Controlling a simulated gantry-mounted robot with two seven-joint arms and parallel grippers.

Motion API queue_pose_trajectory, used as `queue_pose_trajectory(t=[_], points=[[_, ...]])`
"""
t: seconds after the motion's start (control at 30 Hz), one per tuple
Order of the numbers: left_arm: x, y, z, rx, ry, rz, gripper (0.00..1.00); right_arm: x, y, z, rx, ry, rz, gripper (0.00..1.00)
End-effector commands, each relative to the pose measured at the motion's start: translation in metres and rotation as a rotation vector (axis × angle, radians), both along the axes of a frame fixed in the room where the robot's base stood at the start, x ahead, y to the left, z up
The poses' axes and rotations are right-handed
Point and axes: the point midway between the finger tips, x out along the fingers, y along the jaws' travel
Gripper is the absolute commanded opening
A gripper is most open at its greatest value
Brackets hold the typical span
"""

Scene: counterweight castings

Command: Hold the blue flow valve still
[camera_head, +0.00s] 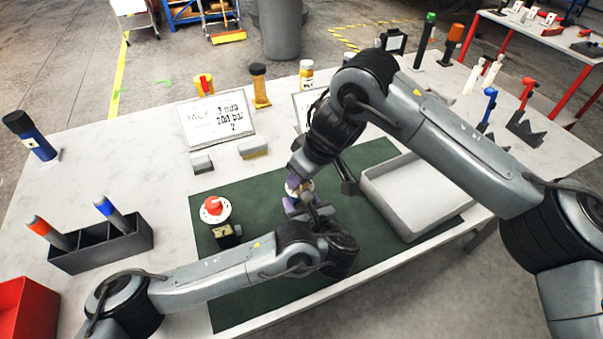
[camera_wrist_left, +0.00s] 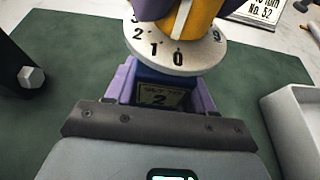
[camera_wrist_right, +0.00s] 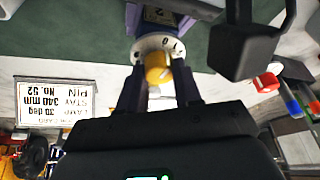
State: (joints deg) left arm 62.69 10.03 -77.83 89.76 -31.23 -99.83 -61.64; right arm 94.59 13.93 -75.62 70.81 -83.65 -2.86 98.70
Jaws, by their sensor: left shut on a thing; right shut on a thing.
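The blue flow valve has a blue body (camera_wrist_left: 158,78) with a label reading 2, a white numbered dial (camera_wrist_left: 178,58) and a yellow knob (camera_wrist_left: 203,20). It stands over the green mat (camera_head: 262,270); its underside is hidden. My left gripper (camera_wrist_left: 160,98) is shut on the blue body, one purple jaw on each side. My right gripper (camera_wrist_right: 157,78) is shut on the yellow knob (camera_wrist_right: 157,66) from above. In the head view both grippers meet at mid-mat, left (camera_head: 303,205) below right (camera_head: 295,187), and mostly hide the valve.
A second valve with a red knob (camera_head: 212,206) stands on the mat to the left. A dark holder (camera_head: 90,250) with two handles is at front left. Cards stand behind.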

Motion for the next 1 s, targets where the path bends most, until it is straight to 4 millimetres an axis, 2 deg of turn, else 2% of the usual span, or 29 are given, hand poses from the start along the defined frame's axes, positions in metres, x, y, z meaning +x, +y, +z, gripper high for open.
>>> queue_pose_trajectory(t=[0.6, 1.0], points=[[0.0005, 0.0002, 0.0011, -0.001, -0.002, 0.001, 0.00, -0.0025, 0.0031, 0.0006, -0.004, -0.002, -0.558, 0.03], [0.0007, 0.0004, 0.0010, -0.001, -0.001, 0.002, 0.00, -0.0030, 0.0043, 0.0002, -0.002, 0.000, -0.792, 0.03]])
